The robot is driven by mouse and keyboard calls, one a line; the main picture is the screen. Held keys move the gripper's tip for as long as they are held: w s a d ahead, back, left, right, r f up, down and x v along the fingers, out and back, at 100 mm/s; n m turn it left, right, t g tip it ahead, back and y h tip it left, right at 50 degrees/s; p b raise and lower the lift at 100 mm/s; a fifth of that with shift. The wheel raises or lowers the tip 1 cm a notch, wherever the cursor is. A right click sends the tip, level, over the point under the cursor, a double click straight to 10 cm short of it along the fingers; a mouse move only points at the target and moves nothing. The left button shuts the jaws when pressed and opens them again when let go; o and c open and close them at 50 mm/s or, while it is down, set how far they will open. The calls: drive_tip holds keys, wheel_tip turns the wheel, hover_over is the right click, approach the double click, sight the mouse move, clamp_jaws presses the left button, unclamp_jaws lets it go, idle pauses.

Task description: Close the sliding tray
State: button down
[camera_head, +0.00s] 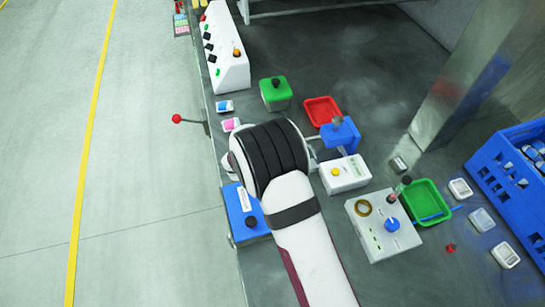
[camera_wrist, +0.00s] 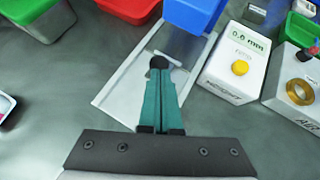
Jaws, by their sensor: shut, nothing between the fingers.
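A pale, flat, rectangular tray-like piece with a raised rim (camera_wrist: 117,87) lies below my gripper in the wrist view, extending toward a blue block (camera_wrist: 195,12). My gripper (camera_wrist: 160,80) has its teal fingers together, with nothing between them. A dark round knob (camera_wrist: 158,62) shows right at the fingertips; whether they touch it I cannot tell. The fingers cover part of the pale piece. In the head view my arm hides the gripper and most of this piece; the blue block (camera_head: 340,134) shows just right of the arm.
A white box with a yellow button (camera_wrist: 232,68) stands close on the right. A red tray (camera_wrist: 130,8) and a green container (camera_wrist: 40,18) are at the upper left. A blue box (camera_head: 240,208) and a red-knobbed lever (camera_head: 177,118) are left of my arm.

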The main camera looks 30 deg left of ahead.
drive_tip(key=shift+w+d, duration=0.7)
